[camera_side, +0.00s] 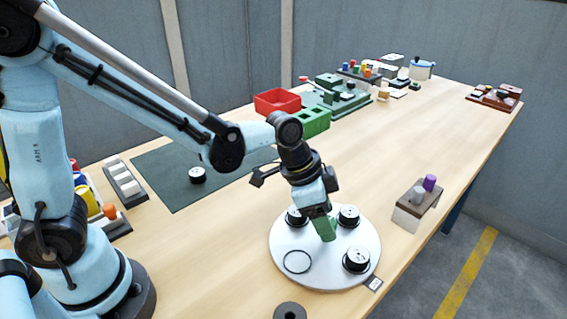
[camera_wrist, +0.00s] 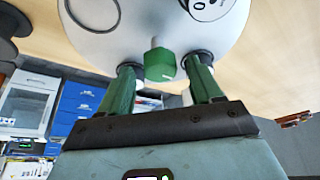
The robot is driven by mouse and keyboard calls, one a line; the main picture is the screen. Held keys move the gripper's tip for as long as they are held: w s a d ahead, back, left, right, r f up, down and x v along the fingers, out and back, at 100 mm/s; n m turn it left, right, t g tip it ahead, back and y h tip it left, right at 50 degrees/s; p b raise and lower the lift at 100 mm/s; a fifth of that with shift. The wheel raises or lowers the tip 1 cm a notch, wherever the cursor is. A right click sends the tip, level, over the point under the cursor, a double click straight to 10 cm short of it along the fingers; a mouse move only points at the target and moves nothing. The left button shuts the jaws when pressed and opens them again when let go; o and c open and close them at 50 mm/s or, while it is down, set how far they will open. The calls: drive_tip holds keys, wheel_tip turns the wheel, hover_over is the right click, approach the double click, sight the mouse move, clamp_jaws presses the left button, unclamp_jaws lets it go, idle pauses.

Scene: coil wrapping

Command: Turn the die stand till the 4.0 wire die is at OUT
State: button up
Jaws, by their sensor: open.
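The die stand (camera_side: 325,276) is a white round plate on the table. It carries black-and-white wire dies: one at the back left (camera_side: 296,216), one at the back right (camera_side: 348,216) and one at the front right (camera_side: 357,260). A dark empty ring (camera_side: 297,262) marks the front left. Their numbers are too small to read, so I cannot tell which is 4.0. A small tag (camera_side: 375,284) sits by the front-right die. My gripper (camera_side: 322,212) is over the plate's middle, open, its green fingers on either side of a green knob (camera_wrist: 159,66) in the wrist view.
A grey block with a purple cylinder (camera_side: 429,183) stands right of the stand. A dark ring (camera_side: 290,311) lies at the front edge. A green mat (camera_side: 175,165) with a black-and-white piece lies behind left. Red (camera_side: 277,101) and green bins stand further back.

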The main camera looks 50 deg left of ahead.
drive_tip(key=shift+f, duration=0.2)
drive_tip(key=shift+c, duration=0.4)
clamp_jaws()
